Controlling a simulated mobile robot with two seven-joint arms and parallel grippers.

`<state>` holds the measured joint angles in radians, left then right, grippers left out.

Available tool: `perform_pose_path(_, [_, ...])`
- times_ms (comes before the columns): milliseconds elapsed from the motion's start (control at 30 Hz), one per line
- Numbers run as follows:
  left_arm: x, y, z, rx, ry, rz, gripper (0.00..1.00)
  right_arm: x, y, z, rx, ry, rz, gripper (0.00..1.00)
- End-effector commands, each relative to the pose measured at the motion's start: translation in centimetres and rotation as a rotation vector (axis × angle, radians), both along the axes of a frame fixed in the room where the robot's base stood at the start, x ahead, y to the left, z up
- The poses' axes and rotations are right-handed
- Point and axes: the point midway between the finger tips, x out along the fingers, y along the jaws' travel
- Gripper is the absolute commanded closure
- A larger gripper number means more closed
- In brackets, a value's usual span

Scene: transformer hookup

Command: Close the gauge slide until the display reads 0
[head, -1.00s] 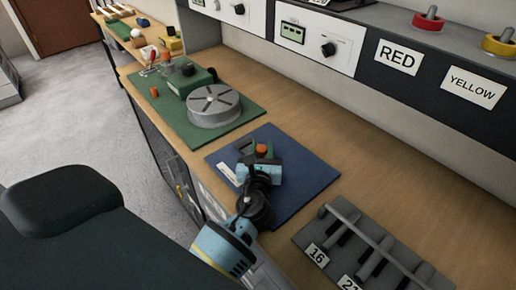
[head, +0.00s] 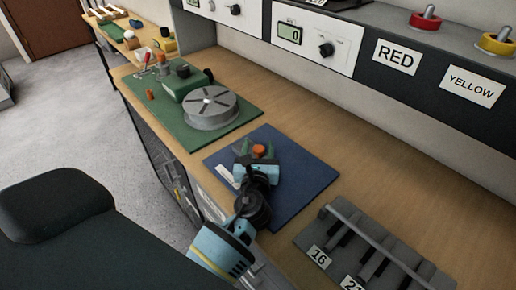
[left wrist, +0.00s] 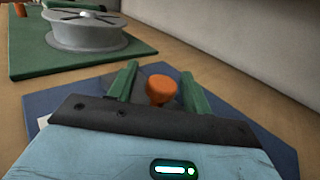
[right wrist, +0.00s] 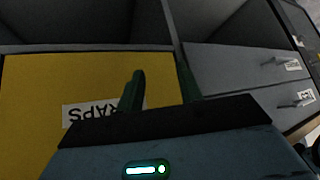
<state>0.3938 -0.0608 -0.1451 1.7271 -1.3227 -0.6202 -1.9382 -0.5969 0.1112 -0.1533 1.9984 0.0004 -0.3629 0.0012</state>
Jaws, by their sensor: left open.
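An orange knob (head: 259,151) stands on the blue mat (head: 310,170) on the bench; the left wrist view shows it too (left wrist: 161,86). The rest of the gauge slide is hidden behind my gripper. My left gripper (head: 256,157) is low over the mat, its two green fingers on either side of the knob, with gaps showing between knob and fingers. It is open. The display (head: 289,33) on the white panel reads 0. My right gripper (right wrist: 160,88) is away from the gauge, its fingers apart and empty, before a yellow bin (right wrist: 40,95) with an upside-down label.
A green mat (head: 165,115) with a grey slotted disc (head: 211,108) lies farther left. A grey rack (head: 350,225) with numbered labels is at the right front. RED (head: 396,57) and YELLOW (head: 471,86) labels mark the back panel.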

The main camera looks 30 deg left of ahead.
Motion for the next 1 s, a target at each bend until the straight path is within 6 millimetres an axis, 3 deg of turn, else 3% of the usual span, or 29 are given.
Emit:
perform_pose_path(167, [-1.0, -0.5, -0.1, -0.002, 0.001, -0.001, 0.50, -0.5, 0.0, -0.2, -0.001, 0.009, 0.001, 0.64])
perform_pose_path(600, [-6.5, -3.1, -0.1, 0.000, 0.001, 0.000, 0.50, -1.2, 0.0, -0.8, -0.002, 0.026, 0.001, 0.64])
perform_pose_path(1000, [-7.0, -3.4, 0.0, 0.000, 0.000, 0.001, 0.50, -0.3, 0.0, -0.5, -0.001, 0.010, 0.001, 0.64])
